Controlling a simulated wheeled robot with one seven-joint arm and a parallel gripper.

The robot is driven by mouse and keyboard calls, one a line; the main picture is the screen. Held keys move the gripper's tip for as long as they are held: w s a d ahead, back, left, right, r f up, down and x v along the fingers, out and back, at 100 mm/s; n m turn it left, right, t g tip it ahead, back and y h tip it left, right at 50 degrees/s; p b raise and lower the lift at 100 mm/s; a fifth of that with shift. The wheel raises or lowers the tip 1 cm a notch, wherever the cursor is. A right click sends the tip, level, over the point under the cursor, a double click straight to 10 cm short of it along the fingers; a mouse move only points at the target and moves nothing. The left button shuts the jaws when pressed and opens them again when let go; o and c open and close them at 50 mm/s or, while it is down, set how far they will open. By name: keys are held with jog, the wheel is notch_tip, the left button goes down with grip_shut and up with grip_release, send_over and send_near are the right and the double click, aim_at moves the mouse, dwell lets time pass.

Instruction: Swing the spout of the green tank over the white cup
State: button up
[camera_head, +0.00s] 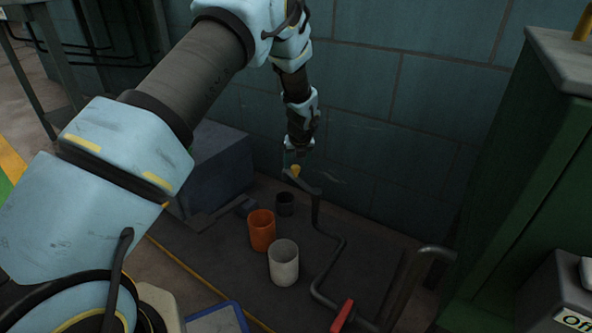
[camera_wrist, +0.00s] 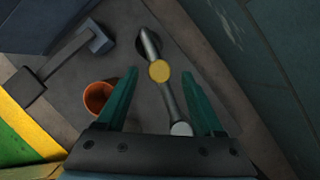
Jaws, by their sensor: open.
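The spout is a dark pipe arm (camera_head: 308,185) with a yellow knob (camera_head: 295,170), on a bent pipe. In the wrist view the spout (camera_wrist: 170,100) runs between my fingers, its knob (camera_wrist: 160,71) ahead of the jaws; its far end overlaps a black cup (camera_wrist: 139,46). My gripper (camera_head: 297,163) is open around the spout near the knob; contact cannot be told. The white cup (camera_head: 283,265) stands in front of the orange cup (camera_head: 262,232) and black cup (camera_head: 285,205). A large green body (camera_head: 520,190), possibly the tank, stands at right.
A red handle (camera_head: 342,316) sits low on the pipework, with another bent pipe (camera_head: 430,252) at right. A dark blue box (camera_head: 212,165) stands by the block wall (camera_head: 400,110). The orange cup (camera_wrist: 98,98) is left of my fingers.

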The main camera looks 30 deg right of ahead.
jog(key=shift+x, duration=0.95)
grip_shut()
jog(key=shift+r, duration=0.1)
dwell(0.7)
